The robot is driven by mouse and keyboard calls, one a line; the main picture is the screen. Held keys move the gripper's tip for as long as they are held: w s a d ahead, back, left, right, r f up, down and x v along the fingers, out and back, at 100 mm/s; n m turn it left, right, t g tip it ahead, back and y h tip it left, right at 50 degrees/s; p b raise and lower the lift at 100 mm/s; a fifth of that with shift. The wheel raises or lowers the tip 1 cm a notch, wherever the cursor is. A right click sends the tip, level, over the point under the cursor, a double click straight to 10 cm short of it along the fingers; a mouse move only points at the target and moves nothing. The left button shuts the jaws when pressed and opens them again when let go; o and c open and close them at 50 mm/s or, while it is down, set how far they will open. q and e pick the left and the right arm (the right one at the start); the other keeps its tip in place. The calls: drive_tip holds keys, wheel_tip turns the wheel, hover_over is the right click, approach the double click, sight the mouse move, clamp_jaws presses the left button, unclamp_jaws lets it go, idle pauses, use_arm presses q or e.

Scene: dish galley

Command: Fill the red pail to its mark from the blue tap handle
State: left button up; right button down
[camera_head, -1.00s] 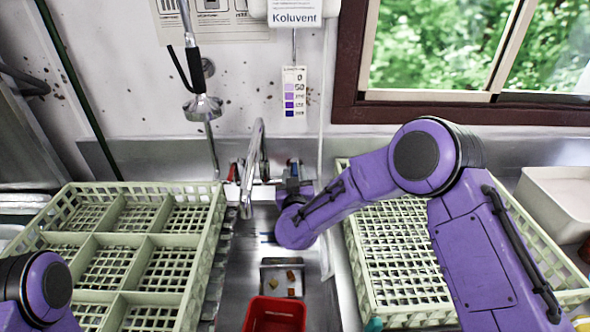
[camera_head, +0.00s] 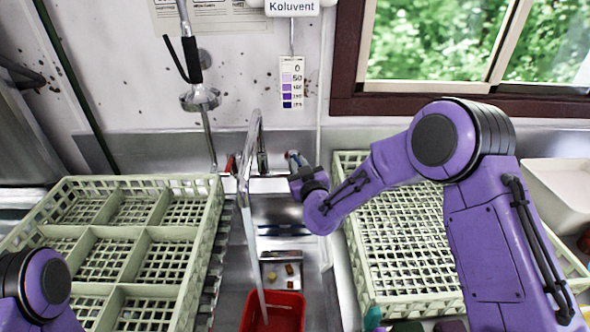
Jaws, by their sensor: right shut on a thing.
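The red pail (camera_head: 274,312) stands in the sink below the tap, cut off by the lower edge; its mark cannot be made out. The tap spout (camera_head: 255,125) arches above it, and a thin pale stream of water (camera_head: 256,262) runs from it down to the pail. My right gripper (camera_head: 299,173) is shut on the blue tap handle (camera_head: 292,158), whose end is partly hidden by the gripper. A red tap handle (camera_head: 231,164) is on the left side of the tap. My left gripper is out of view; only part of my left arm shows.
A pale green rack (camera_head: 147,230) stands left of the sink and another rack (camera_head: 357,235) right of it, under my right arm. A white tub (camera_head: 560,195) is at the far right.

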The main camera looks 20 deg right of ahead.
drive_tip(key=c, duration=1.1)
unclamp_jaws()
drive_tip(key=shift+r+p, duration=0.4)
wheel_tip(320, 180, up, 4)
drive_tip(key=p, duration=0.3)
drive_tip(key=shift+f, duration=0.1)
drive_tip(key=s+a+r+p, duration=0.4)
drive_tip(key=s+r+p, duration=0.2)
drive_tip(key=s, duration=0.7)
wheel_tip(320, 180, up, 2)
drive_tip(key=shift+s+r+p, duration=0.25)
drive_tip(key=shift+p, duration=0.15)
